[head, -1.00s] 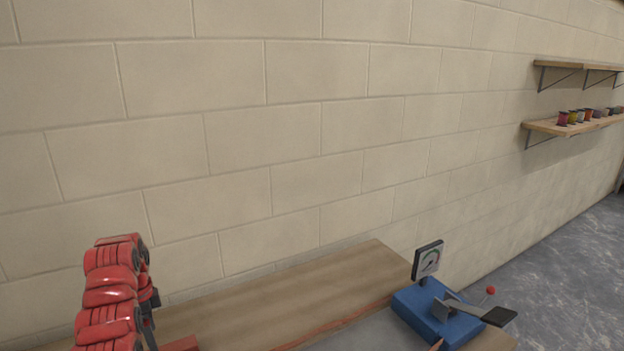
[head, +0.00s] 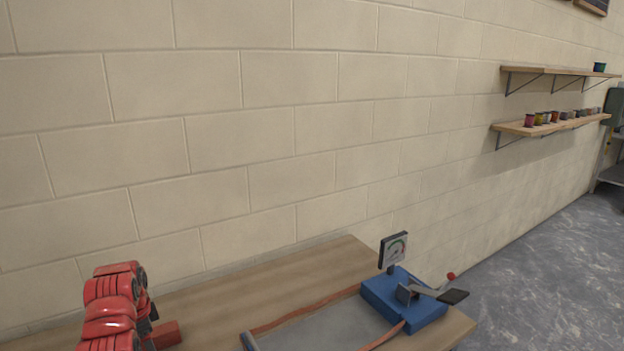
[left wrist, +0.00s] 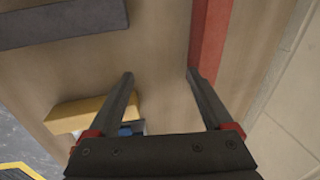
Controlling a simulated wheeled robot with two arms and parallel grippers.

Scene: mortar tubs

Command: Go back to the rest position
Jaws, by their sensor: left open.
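My left arm shows red at the lower left of the head view, over the wooden bench (head: 260,288). In the left wrist view my left gripper (left wrist: 160,76) is open, its two dark fingers apart with only the bench top seen between them. A red bar (left wrist: 211,40) lies beyond the right fingertip. A yellow block (left wrist: 90,112) is beside the left finger, partly hidden behind it. A small blue thing beneath the gripper is mostly hidden. My right gripper is in neither view.
A blue device (head: 405,300) with a dial (head: 394,250) and a lever stands at the bench's right end, beside a grey tray (head: 310,325). A block wall runs behind. Wall shelves (head: 550,125) hold several small pots.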

